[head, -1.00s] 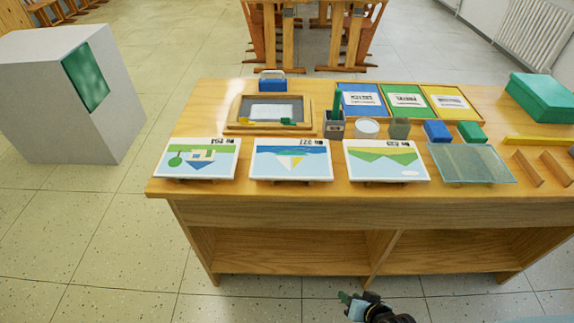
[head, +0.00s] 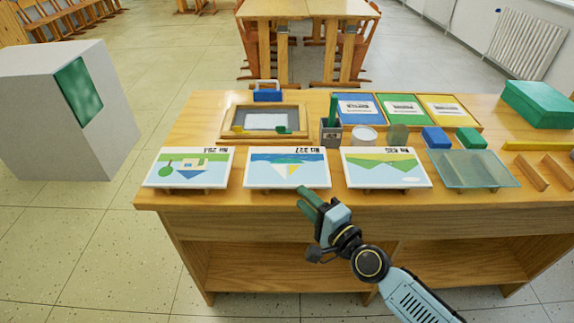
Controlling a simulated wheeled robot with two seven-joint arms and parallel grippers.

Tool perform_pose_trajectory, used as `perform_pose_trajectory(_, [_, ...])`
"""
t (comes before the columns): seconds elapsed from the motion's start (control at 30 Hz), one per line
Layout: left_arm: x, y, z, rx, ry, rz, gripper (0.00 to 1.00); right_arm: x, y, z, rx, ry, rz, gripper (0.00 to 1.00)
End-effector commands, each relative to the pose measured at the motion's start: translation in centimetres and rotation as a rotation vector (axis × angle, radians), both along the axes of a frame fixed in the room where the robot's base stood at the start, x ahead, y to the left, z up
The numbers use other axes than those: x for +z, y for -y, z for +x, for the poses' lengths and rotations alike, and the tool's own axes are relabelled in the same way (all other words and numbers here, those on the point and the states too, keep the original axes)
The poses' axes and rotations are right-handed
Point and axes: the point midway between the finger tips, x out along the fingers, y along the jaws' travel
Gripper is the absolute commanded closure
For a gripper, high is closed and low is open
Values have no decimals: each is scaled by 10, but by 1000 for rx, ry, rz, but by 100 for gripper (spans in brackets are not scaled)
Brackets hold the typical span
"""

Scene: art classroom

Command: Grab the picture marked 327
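The picture marked 327 (head: 287,170) is the middle of three white-edged cards along the table's front edge. My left gripper is out of view.
A picture with a green tree (head: 189,167) lies left of it and a green hills picture (head: 386,167) lies right, with narrow gaps. Behind stand a framed tray (head: 228,122), a dark pen holder (head: 331,135) and a round white-topped jar (head: 363,136). A glass sheet (head: 474,169) lies farther right.

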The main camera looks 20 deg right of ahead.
Motion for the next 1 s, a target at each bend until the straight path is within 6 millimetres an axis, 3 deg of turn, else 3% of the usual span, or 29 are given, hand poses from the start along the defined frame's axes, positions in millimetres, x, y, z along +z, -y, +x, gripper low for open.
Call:
perform_pose_trajectory(0.27, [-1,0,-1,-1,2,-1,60,-1,-10,22,1,0,-1,65])
perform_pose_trajectory(0.53, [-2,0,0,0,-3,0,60,-2,-26,57,0,0,-1,65])
perform_pose_trajectory(0.87, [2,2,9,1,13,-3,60,-2,-29,64,1,-1,-4,65])
perform_pose_trajectory(1.0, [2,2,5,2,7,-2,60,-2,-29,64,0,-1,-4,82])
